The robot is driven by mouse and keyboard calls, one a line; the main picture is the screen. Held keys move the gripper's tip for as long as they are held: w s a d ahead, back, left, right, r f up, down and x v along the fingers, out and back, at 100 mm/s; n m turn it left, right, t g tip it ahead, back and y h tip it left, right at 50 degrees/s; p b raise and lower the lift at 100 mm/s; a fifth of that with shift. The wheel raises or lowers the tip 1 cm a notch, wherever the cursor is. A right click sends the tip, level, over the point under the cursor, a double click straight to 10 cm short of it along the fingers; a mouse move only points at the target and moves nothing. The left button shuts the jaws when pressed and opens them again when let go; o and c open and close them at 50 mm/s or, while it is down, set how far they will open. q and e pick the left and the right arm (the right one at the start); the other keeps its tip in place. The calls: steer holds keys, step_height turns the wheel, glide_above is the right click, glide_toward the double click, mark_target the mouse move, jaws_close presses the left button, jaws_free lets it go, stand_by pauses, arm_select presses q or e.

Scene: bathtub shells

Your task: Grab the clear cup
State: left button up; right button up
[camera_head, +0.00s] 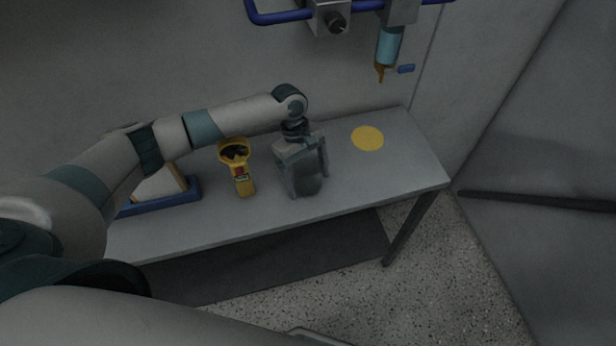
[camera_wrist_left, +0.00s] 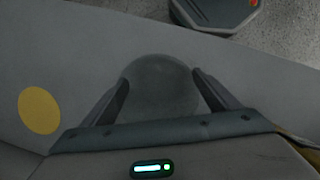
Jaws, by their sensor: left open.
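The clear cup (camera_head: 309,184) is a greyish see-through vessel on the table. In the left wrist view the cup (camera_wrist_left: 161,88) shows as a round, dim shape between my fingers. My left gripper (camera_head: 309,184) points down from above with one finger on each side of the cup. In the left wrist view my left gripper (camera_wrist_left: 161,92) is open, its fingers spread about the cup. I cannot tell whether either finger touches it. My right gripper is not in view.
A yellow handheld device (camera_head: 241,178) stands left of the cup. A blue tray (camera_head: 160,204) holds a pale block farther left. A flat yellow disc (camera_head: 367,138) lies to the right on the grey table (camera_head: 400,165). A blue rail (camera_head: 290,17) and a dispenser (camera_head: 389,45) are on the wall.

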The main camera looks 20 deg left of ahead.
arm_select(q)
steer(key=c, duration=1.1)
steer(key=shift+c, duration=0.2)
steer(key=shift+r, duration=0.1)
steer(key=shift+r, duration=0.5)
steer(key=r, duration=0.1)
steer(key=r+b, duration=0.1)
steer(key=r, duration=0.1)
steer(key=shift+s+d+r+b, duration=0.1)
steer(key=shift+s+d+b, duration=0.05)
steer(key=shift+s+b, duration=0.2)
steer(key=s+d+r+b, duration=0.2)
steer(key=s+d+r, duration=0.2)
steer(key=s, duration=0.6)
step_height(320, 180, up, 3)
steer(key=shift+f, duration=0.15)
steer(key=shift+s, duration=0.1)
